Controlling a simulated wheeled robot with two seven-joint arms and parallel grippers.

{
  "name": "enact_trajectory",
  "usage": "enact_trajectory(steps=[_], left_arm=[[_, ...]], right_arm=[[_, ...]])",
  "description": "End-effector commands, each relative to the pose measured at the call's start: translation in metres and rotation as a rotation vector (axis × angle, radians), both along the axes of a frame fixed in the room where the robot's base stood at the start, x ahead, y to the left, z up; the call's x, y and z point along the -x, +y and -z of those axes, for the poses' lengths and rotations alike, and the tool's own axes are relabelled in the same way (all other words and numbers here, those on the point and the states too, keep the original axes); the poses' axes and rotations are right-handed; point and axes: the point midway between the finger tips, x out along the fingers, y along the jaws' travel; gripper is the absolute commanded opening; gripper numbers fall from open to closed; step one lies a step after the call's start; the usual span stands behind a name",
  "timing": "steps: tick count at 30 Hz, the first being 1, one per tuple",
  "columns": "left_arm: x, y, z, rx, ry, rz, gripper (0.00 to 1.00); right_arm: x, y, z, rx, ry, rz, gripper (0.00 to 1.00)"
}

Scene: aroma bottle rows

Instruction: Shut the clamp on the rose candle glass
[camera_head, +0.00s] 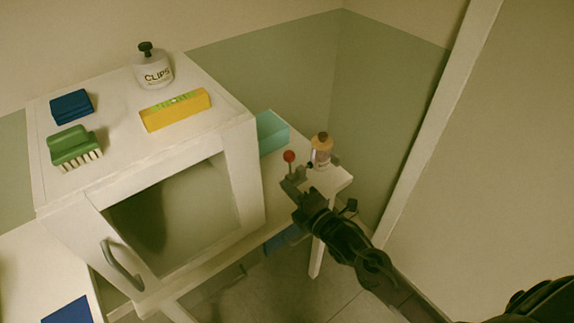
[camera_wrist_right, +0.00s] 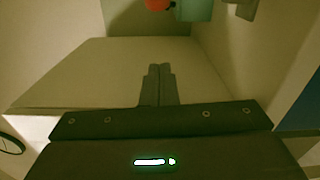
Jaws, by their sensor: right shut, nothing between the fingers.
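A pinkish glass with a brown top (camera_head: 320,152), which looks like the rose candle glass, stands upright near the right end of the white bench. Just left of it a red ball knob (camera_head: 289,156) sits on a thin upright stem, apparently the clamp's lever. The red knob also shows at the top edge of the right wrist view (camera_wrist_right: 157,4). My right gripper (camera_head: 289,187) is just in front of the lever and below the knob, its fingers shut and empty; I cannot tell whether it touches the clamp. The clamp's lower part is mostly hidden. My left gripper is out of view.
A teal box (camera_head: 271,133) stands behind the knob. A white cabinet (camera_head: 243,170) with a dark window and grey handle (camera_head: 121,265) stands left. On it are a yellow block (camera_head: 175,109), a green brush (camera_head: 73,146), a blue block (camera_head: 71,106) and a CLIPS jar (camera_head: 153,70).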

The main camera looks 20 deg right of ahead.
Motion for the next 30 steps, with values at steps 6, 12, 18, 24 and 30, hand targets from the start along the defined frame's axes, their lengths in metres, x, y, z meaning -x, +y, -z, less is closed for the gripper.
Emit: enact_trajectory(steps=[6, 12, 18, 24, 30], left_arm=[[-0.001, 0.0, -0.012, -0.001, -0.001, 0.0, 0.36], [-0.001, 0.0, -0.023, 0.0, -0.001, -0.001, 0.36], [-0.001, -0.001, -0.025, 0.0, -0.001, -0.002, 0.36], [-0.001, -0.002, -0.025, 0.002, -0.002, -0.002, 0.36], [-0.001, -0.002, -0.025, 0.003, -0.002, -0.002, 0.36]], right_arm=[[-0.044, 0.017, -0.003, -0.003, -0.001, 0.0, 0.0], [-0.061, -0.005, -0.004, 0.002, 0.002, 0.0, 0.0], [-0.067, -0.015, -0.003, -0.001, 0.001, -0.001, 0.0], [-0.068, -0.016, -0.003, -0.001, 0.001, -0.001, 0.0], [-0.068, -0.016, -0.003, -0.004, 0.003, -0.001, 0.0]])
